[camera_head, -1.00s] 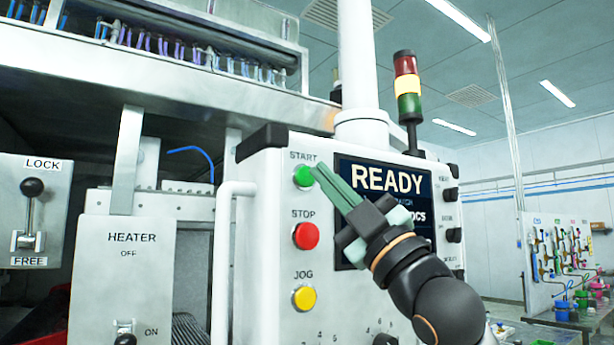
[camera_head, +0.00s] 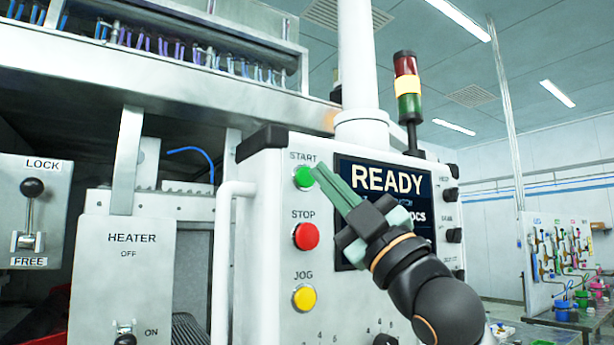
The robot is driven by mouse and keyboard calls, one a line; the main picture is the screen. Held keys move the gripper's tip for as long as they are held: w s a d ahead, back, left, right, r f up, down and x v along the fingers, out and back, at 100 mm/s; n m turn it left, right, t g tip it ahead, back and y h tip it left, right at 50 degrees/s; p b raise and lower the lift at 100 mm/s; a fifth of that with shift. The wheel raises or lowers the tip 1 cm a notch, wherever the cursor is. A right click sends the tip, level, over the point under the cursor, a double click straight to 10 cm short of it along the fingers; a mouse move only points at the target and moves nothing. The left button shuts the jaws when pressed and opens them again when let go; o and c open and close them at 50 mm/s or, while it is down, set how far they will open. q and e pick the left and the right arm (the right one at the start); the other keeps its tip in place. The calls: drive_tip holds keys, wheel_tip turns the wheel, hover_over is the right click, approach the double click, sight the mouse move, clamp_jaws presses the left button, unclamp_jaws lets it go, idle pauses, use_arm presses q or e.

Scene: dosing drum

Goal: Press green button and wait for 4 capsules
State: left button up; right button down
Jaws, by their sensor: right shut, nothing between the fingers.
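The green START button (camera_head: 303,177) sits at the top of the white control panel (camera_head: 265,270). My right gripper (camera_head: 318,170) is shut and empty, its green fingertips just right of the green button. I cannot tell whether the tips touch the panel or hover in front of it. The display (camera_head: 380,179) reads READY, and my right gripper covers part of its lower text. No capsules can be made out. My left gripper is not in view.
Below the green button are a red STOP button (camera_head: 306,236) and a yellow JOG button (camera_head: 304,298). A white pipe handle (camera_head: 222,260) runs along the panel's left side. A HEATER box (camera_head: 125,275) and a LOCK/FREE lever (camera_head: 33,188) stand left.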

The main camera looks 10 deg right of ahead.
drive_tip(key=shift+w+a, duration=0.15)
drive_tip(key=shift+w, duration=0.25)
